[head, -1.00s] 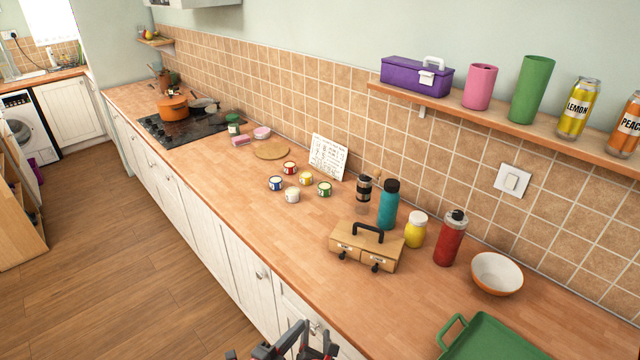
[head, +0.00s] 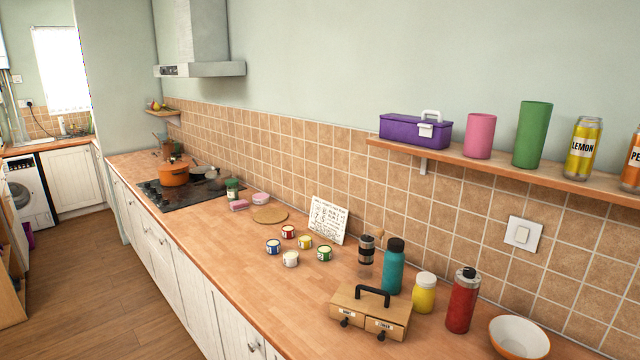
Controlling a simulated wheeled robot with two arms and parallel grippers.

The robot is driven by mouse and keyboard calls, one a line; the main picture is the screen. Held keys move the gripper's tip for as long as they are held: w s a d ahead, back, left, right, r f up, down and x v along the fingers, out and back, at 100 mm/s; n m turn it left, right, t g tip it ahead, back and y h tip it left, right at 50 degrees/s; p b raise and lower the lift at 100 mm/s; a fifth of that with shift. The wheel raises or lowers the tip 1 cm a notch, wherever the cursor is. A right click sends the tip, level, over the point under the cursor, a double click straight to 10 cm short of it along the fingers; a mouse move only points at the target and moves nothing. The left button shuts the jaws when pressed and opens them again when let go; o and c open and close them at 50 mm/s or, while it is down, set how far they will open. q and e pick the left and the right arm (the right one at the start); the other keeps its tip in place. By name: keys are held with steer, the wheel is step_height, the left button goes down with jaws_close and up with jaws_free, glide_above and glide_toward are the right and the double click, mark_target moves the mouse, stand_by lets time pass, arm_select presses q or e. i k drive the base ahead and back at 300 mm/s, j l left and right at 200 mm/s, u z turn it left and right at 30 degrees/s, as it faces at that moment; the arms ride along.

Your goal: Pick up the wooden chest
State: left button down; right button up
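The wooden chest (head: 370,316) stands on the counter in the lower middle of the head view. It is a small light-brown box with two front drawers, dark knobs, small labels and a black handle (head: 372,292) on top. Its whole front shows and nothing grips it. Neither of my grippers is in the head view.
A teal bottle (head: 393,268), yellow jar (head: 424,293) and red bottle (head: 462,300) stand close behind and right of the chest. A bowl (head: 518,338) is at lower right. Several small paint pots (head: 291,259) stand farther left. The counter (head: 262,309) left of the chest is clear.

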mark_target(363, 299)
steer(key=i+j+z, duration=0.2)
steer(key=j+z, duration=0.25)
steer(key=j, duration=0.8)
steer(key=j+z, duration=0.5)
steer(key=j, duration=0.75)
steer(key=i+j, duration=0.2)
steer(key=i, duration=0.2)
steer(key=z, duration=0.05)
